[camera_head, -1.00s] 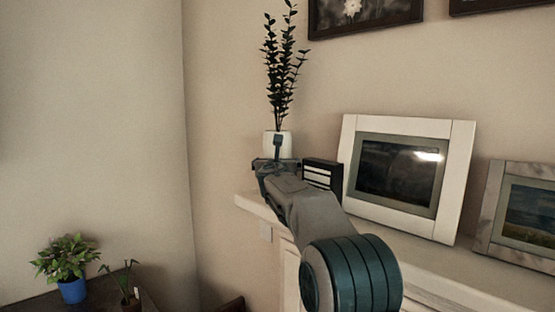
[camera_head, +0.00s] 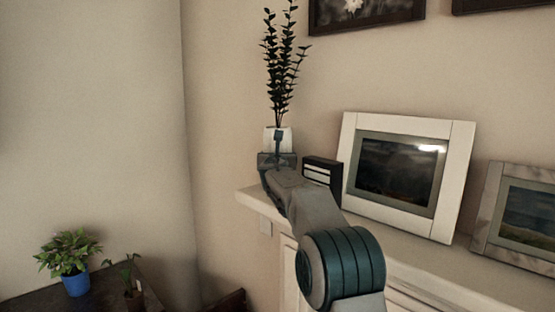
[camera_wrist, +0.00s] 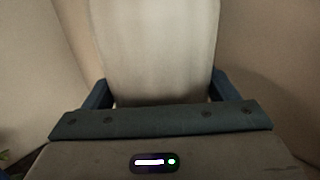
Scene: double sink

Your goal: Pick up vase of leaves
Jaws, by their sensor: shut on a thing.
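The vase of leaves (camera_head: 270,134) is a white vase with tall dark leafy stems, upright at the left end of the mantel shelf. My gripper (camera_head: 277,145) is at the vase from the near side and is shut on it. In the wrist view the white vase wall (camera_wrist: 155,50) fills the space between the two blue fingers of my gripper (camera_wrist: 158,92). The vase's base is hidden behind my gripper, so I cannot tell whether it touches the shelf.
A small black box (camera_head: 322,172) stands just right of my gripper. A white-framed picture (camera_head: 455,185) and a grey-framed one (camera_head: 487,225) lean along the mantel (camera_head: 410,240). Framed pictures (camera_head: 365,15) hang above. Potted plants (camera_head: 75,280) sit on a dark surface at lower left.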

